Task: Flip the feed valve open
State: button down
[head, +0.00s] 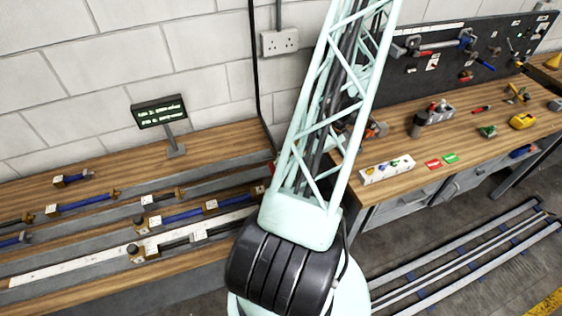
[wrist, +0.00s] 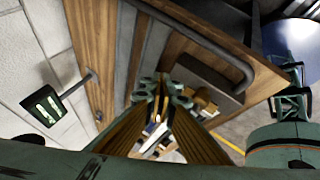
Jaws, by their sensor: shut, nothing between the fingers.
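I cannot pick out the feed valve for certain in either view. Several small brown and black fittings with blue rods sit along the left bench's rails in the head view, one of them a brown block with a dark knob (head: 136,252). In the wrist view, small tan fittings (wrist: 205,103) show just right of the fingertips, partly hidden. My gripper (wrist: 163,92) is shut and empty, its green fingertips together in front of the bench. In the head view my pale green lattice arm hides the right end of the left bench, and my gripper cannot be made out.
A small lit display (head: 159,112) stands at the back of the left bench, also seen in the wrist view (wrist: 45,105). The right bench (head: 395,135) holds a white block (head: 387,169), red and green cards and tools. A dark tool board stands behind. Floor rails lie at lower right.

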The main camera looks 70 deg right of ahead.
jog(key=shift+w, duration=0.45)
jog(key=shift+w+a, duration=0.1)
jog(key=shift+a, duration=0.05)
dwell(0.3)
jog(key=shift+r+p, duration=0.1)
jog(key=shift+p, duration=0.2)
jog(key=s+d+r+p, duration=0.2)
jog(key=s+d+r, duration=0.3)
jog(key=d+r, duration=0.2)
jog(key=shift+d+r, duration=0.4)
jog(key=shift+d, duration=0.4)
dwell(0.4)
dwell(0.7)
